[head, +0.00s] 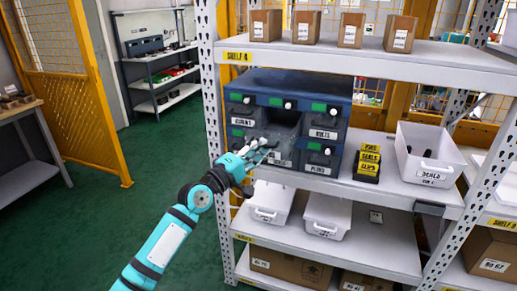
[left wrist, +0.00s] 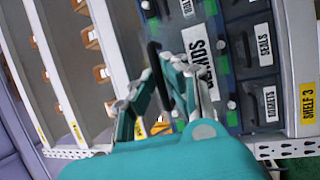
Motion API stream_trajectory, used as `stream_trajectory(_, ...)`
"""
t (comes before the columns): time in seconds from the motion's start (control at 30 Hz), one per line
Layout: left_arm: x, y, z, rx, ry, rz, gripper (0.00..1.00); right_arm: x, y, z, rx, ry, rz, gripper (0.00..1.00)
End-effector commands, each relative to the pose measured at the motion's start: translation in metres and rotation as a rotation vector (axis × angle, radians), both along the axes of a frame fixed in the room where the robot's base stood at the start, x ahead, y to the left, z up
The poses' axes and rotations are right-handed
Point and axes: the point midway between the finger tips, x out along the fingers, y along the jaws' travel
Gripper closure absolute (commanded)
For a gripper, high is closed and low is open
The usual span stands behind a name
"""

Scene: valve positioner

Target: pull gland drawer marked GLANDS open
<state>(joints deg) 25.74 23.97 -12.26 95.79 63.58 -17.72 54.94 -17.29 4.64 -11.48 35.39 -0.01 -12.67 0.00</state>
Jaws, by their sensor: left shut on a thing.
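The blue drawer cabinet (head: 328,89) stands on a middle shelf in the head view. Its middle drawer (head: 285,158) stands out from the front, and a dark opening shows above it. My left gripper (head: 264,149) is at this drawer's front, shut on its handle. In the left wrist view, the large label (left wrist: 198,65), with "NDS" readable, lies just beyond my left gripper (left wrist: 178,68). A dark bar, the handle (left wrist: 156,72), shows by the fingers; the exact grip is partly hidden. My right gripper is not in view.
Closed drawers such as BOLTS (head: 323,134) and PLUGS (head: 318,168) flank the open one. White bins (head: 327,215) sit below. A perforated shelf post (head: 208,75) stands at left; green floor there is clear.

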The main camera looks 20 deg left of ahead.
Motion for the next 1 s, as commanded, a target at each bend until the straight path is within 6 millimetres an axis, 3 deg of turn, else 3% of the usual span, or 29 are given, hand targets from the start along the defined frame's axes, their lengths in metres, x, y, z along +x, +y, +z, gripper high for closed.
stream_trajectory(0.13, 0.000, 0.000, 0.002, -0.006, -0.003, 0.001, 1.00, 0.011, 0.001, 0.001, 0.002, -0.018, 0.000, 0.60)
stream_trajectory(0.17, 0.000, 0.000, 0.002, -0.006, -0.003, 0.001, 0.91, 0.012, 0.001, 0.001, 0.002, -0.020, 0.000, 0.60)
stream_trajectory(0.33, 0.000, 0.000, 0.002, -0.004, -0.003, 0.001, 0.68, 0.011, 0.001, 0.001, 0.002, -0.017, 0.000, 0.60)
stream_trajectory(0.67, -0.003, 0.002, -0.001, -0.001, 0.000, 0.001, 0.68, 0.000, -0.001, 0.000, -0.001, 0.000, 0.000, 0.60)
stream_trajectory(0.77, -0.013, 0.007, -0.003, -0.001, 0.000, 0.002, 0.68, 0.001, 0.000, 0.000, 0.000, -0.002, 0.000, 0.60)
stream_trajectory(1.0, -0.059, 0.027, -0.013, 0.002, 0.001, 0.000, 0.68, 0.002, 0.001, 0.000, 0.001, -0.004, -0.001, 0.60)
